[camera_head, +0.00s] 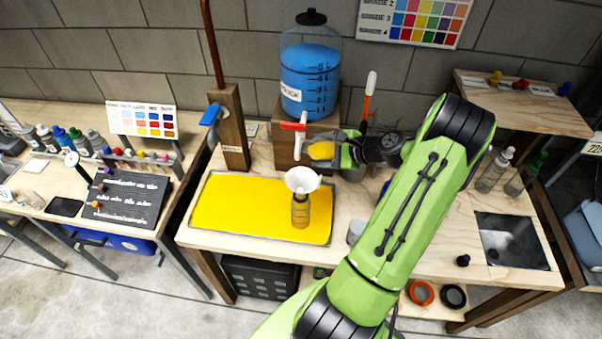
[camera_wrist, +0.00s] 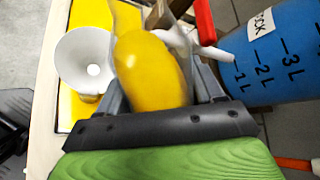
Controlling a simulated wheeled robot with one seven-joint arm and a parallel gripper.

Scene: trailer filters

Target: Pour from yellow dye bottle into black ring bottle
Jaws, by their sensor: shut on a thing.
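The yellow dye bottle (camera_head: 321,151) is held by my gripper (camera_head: 338,149), which is shut around it. It lies tilted close to horizontal, its end pointing left, above and a little right of the white funnel (camera_head: 303,180). In the wrist view the bottle's yellow content (camera_wrist: 150,70) fills the space between the fingers, and the funnel (camera_wrist: 86,61) is beside it on the left. The funnel sits in the mouth of a clear bottle with dark bands (camera_head: 300,212), likely the black ring bottle, upright on the yellow tray. No stream of liquid is visible.
The yellow tray (camera_head: 225,208) lies on the wooden bench. Behind it, a blue-filled tank (camera_head: 310,80) with a red-and-white tap (camera_head: 296,126) stands close to the held bottle. A wooden post (camera_head: 231,130) is at left. Clear bottles (camera_head: 492,172) and a sink (camera_head: 510,240) are at right.

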